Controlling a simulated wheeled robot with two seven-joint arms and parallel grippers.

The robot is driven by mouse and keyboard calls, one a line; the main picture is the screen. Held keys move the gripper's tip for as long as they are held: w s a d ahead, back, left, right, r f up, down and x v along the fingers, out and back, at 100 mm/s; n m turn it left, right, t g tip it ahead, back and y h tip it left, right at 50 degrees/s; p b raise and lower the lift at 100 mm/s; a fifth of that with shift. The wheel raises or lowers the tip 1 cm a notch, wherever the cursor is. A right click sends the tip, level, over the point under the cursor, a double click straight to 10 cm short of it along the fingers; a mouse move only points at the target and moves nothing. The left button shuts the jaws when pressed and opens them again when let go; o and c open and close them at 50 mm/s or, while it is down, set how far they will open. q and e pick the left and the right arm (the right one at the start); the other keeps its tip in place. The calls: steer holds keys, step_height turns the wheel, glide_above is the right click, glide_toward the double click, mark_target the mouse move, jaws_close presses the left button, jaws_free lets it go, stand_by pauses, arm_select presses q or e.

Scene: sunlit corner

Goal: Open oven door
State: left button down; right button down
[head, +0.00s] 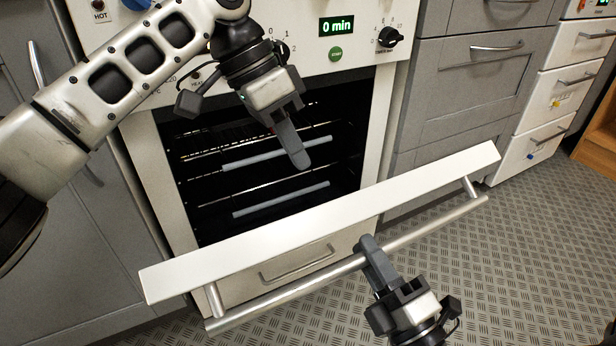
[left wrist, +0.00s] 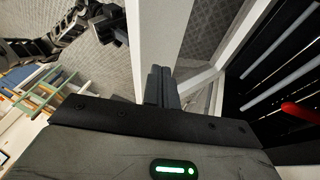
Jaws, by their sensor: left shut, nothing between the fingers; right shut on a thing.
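The white oven door (head: 330,219) is partly open, tilted out and down from the oven (head: 270,150). Its metal handle bar (head: 440,234) runs along the outer side. My right gripper (head: 370,248) is shut on the handle near its middle. My left gripper (head: 298,155) is shut and empty, in front of the dark oven opening and above the door's top edge. In the left wrist view the left fingers (left wrist: 160,88) are together, with the white door edge (left wrist: 158,40) beyond them. The part of the handle between the right fingers is hidden.
The oven's control panel (head: 345,35) with knobs and a green display is above the opening. Racks (head: 280,150) show inside the oven. Grey drawers (head: 470,80) and white drawers (head: 560,95) stand to the right. The patterned floor (head: 500,270) at the right is clear.

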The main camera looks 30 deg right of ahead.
mark_target(322, 206)
arm_select(q)
steer(key=shift+s+d+f, duration=0.15)
steer(key=shift+s+f, duration=1.35)
steer(key=shift+s, duration=0.25)
arm_select(e)
steer(key=shift+f, duration=0.15)
